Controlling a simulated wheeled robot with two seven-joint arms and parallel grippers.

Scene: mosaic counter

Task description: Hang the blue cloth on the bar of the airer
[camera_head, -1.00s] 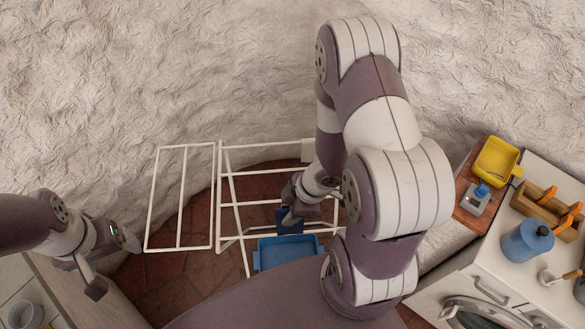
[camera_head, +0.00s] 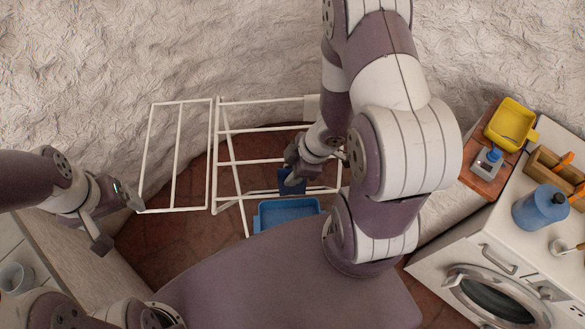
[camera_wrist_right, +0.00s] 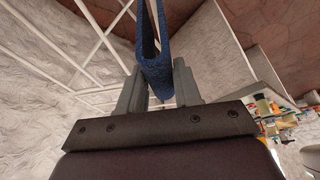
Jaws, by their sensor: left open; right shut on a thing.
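The blue cloth (camera_head: 291,181) hangs small and dark at my right gripper, over the airer area in the head view. In the right wrist view the cloth (camera_wrist_right: 153,55) is a folded strip between the two fingers. My right gripper (camera_head: 297,166) is shut on it; it also shows in the right wrist view (camera_wrist_right: 160,90). The white airer (camera_head: 215,150) stands near the wall, its bars partly hidden by my right arm. I cannot tell whether the cloth touches a bar. My left gripper (camera_head: 118,220) is open and empty, left of the airer.
A blue tub (camera_head: 262,222) is by the airer's near side. At right are a yellow tub (camera_head: 511,125), a wooden caddy (camera_head: 545,172), a blue jug (camera_head: 540,208) and a washing machine (camera_head: 470,255). A cup (camera_head: 15,278) stands at far left.

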